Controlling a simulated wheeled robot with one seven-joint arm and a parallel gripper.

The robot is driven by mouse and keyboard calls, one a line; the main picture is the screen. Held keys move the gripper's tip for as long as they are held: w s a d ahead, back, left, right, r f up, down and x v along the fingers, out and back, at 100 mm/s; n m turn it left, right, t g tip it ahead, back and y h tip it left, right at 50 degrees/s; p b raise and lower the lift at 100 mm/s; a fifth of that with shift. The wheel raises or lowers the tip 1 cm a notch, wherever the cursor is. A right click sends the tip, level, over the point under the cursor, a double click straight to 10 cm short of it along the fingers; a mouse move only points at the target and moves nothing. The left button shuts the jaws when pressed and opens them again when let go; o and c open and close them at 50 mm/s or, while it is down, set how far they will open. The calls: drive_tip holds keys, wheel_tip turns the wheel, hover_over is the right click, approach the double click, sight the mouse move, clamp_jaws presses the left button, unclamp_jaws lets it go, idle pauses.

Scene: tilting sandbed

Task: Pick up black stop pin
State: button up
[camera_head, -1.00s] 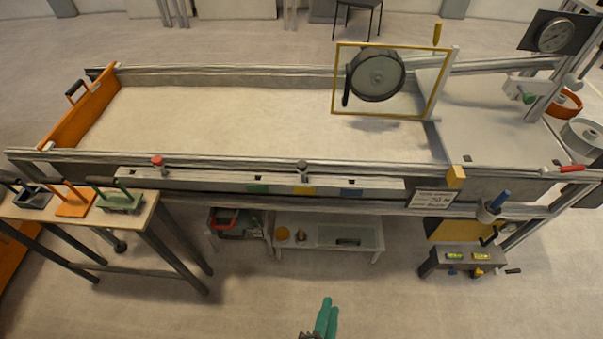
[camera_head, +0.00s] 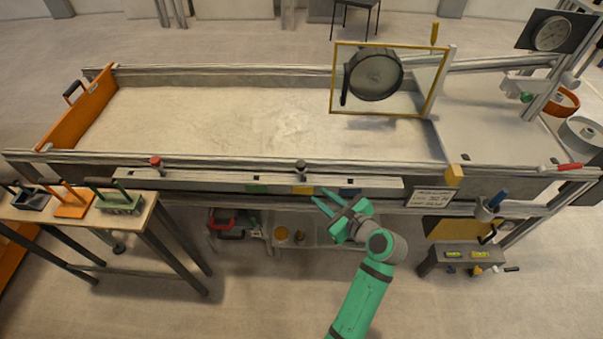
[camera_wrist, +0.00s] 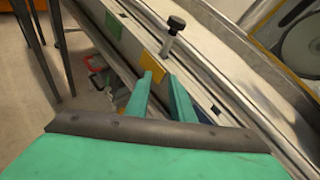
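The black stop pin (camera_head: 301,166) stands upright in the pale rail (camera_head: 215,181) along the sandbed's front side, above a yellow patch. In the wrist view the pin (camera_wrist: 176,23) has a dark round knob on a metal shaft and stands beyond my fingertips, a little to the right. My green gripper (camera_head: 318,195) is in front of the rail, below and to the right of the pin, and does not touch it. In the wrist view my gripper (camera_wrist: 162,77) has its two fingers apart with nothing between them.
A red-topped pin (camera_head: 156,162) stands in the same rail further left. The sandbed (camera_head: 230,115) lies behind the rail. A gold-framed clear panel (camera_head: 334,80) rises at the back right. A tool table (camera_head: 145,203) stands at left. A low shelf with small items is below the rail.

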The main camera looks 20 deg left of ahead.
drive_tip(key=g+y, duration=0.1)
drive_tip(key=g, duration=0.1)
approach(303, 173)
drive_tip(key=shift+m, duration=0.4)
drive_tip(key=shift+x, duration=5.35)
drive_tip(key=shift+c, duration=0.5)
clamp_jaws()
